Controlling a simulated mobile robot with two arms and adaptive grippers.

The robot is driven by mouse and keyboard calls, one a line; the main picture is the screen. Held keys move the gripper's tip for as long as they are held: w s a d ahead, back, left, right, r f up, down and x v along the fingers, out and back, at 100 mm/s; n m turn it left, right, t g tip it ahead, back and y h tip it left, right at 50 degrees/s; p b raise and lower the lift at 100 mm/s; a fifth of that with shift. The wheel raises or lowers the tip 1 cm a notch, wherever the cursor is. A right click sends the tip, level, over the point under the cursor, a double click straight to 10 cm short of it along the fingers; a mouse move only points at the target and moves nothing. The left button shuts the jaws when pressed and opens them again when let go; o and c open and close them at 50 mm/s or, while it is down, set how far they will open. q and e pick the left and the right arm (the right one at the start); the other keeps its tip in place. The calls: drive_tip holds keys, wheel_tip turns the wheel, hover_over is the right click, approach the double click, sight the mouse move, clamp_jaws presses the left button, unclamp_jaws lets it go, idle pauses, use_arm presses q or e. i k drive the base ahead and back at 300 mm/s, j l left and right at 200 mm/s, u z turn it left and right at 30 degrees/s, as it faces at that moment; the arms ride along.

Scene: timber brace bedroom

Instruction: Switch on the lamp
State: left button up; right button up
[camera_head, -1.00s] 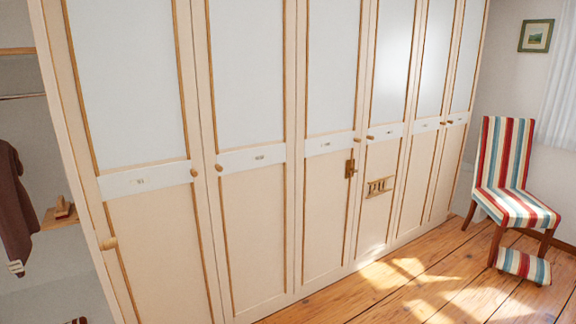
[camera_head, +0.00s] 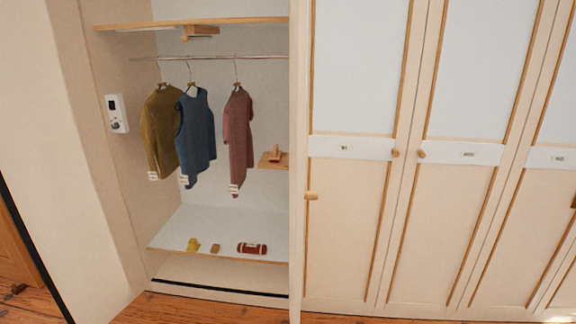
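No lamp shows in the head view. A white wall-mounted device (camera_head: 117,113) with a dark round knob or dial is on the left side wall by the open closet; I cannot tell what it controls. Neither of my grippers is in view.
The open closet has hanging clothes (camera_head: 195,130), a top shelf (camera_head: 240,21) and a lower shelf (camera_head: 180,235) with small items. Closed wardrobe doors (camera_head: 350,220) stand to the right. Wooden floor (camera_head: 150,310) shows along the bottom.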

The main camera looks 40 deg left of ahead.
sight(112, 106)
drive_tip(key=i+l+u, duration=0.1)
drive_tip(key=u, duration=0.3)
drive_tip(key=l+u, duration=0.15)
drive_tip(key=u, duration=0.2)
drive_tip(key=i+l+u, duration=0.1)
drive_tip(key=u, duration=0.3)
drive_tip(key=l+u, duration=0.35)
drive_tip(key=k+l+u, duration=0.1)
drive_tip(key=l+u, duration=0.35)
drive_tip(key=l, duration=1.1)
drive_tip(key=i+j+u, duration=0.15)
drive_tip(key=i+j, duration=0.35)
drive_tip(key=i+j+u, duration=0.2)
drive_tip(key=i+j, duration=0.2)
drive_tip(key=i+j+u, duration=0.15)
drive_tip(key=i+j, duration=0.15)
drive_tip(key=i, duration=0.35)
drive_tip(key=i+j, duration=0.9)
drive_tip(key=i+j+u, duration=0.15)
drive_tip(key=i+j, duration=0.8)
